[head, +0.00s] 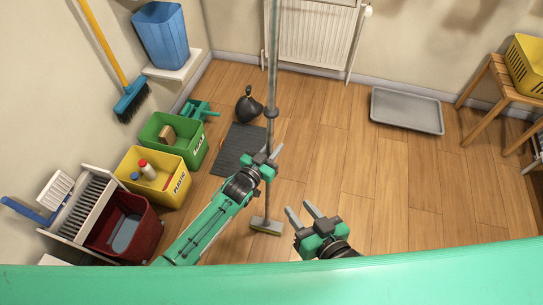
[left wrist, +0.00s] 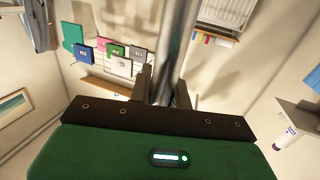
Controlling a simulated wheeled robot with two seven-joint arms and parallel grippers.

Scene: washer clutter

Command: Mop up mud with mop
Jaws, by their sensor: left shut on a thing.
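A mop (head: 272,60) with a long grey metal handle stands nearly upright in the head view. Its flat head (head: 266,226) is low in the picture, at the floor. My left gripper (head: 269,155) is shut on the handle, above the mop head. In the left wrist view the shiny handle (left wrist: 174,50) runs up between the fingers of my left gripper (left wrist: 163,88). My right gripper (head: 303,213) is open and empty, to the right of the mop head. I cannot make out any mud on the visible floor.
Green (head: 192,155) and yellow (head: 172,190) bins and a dark red bucket (head: 108,243) line the left. A grey tray (head: 407,110) lies at the right. The wooden floor between is clear.

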